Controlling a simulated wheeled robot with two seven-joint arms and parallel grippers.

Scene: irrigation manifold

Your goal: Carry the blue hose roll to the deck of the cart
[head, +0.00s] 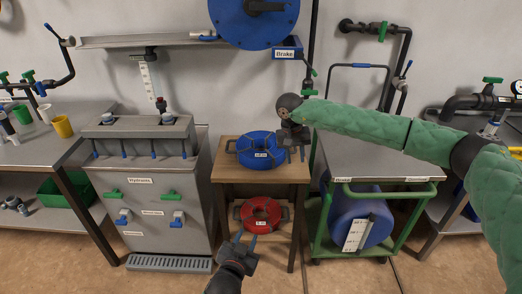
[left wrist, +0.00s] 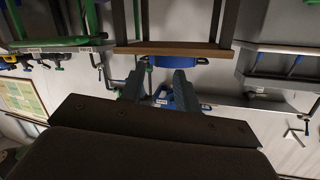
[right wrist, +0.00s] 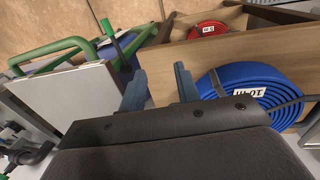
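The blue hose roll (head: 258,158) lies flat on the top of a wooden stand (head: 226,172), with a white label on its side. It also shows in the right wrist view (right wrist: 243,85) and partly in the left wrist view (left wrist: 161,94). The cart (head: 322,222) stands to the right, with a grey deck (head: 375,162) and a green frame. My right gripper (head: 296,154) is open and empty beside the roll's right side, towards the cart. My left gripper (head: 241,240) is open and empty, low in front of the stand.
A red hose roll (head: 261,214) sits on the stand's lower shelf. A blue drum (head: 350,212) lies under the cart's deck. The deck looks clear. A grey cabinet (head: 150,190) stands left of the stand. A large blue reel (head: 240,25) hangs on the wall above.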

